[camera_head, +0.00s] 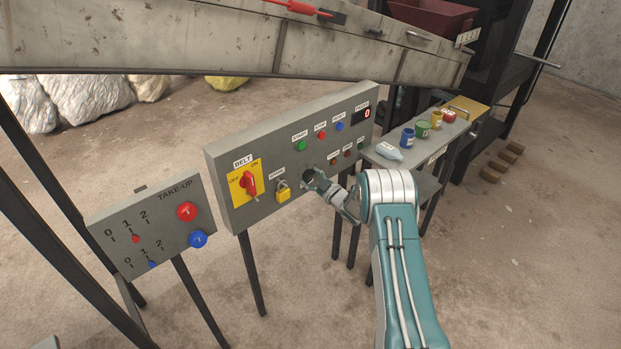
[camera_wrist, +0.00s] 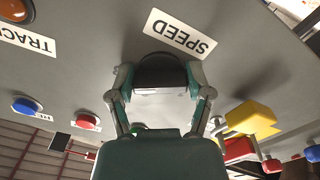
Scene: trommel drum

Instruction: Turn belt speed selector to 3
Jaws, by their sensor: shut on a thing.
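The belt speed selector is a round black knob (camera_wrist: 160,70) beside an upside-down SPEED label (camera_wrist: 180,33) in the wrist view. In the head view the dark knob (camera_head: 308,173) is on the grey control panel (camera_head: 228,162), mostly hidden by my gripper (camera_head: 316,183). My gripper also shows in the wrist view (camera_wrist: 159,92), with one finger on each side of the knob, shut on it. The knob's pointer and scale numbers cannot be made out. A small display (camera_head: 367,113) at the panel's upper right shows a red 0.
A red BELT switch (camera_head: 249,184) on a yellow plate and a yellow padlock (camera_head: 283,191) are left of the knob. Green, red and blue buttons (camera_head: 321,135) are above it. The TAKE-UP panel (camera_head: 150,225) stands at left. A shelf with a bottle (camera_head: 389,151) and jars is at right.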

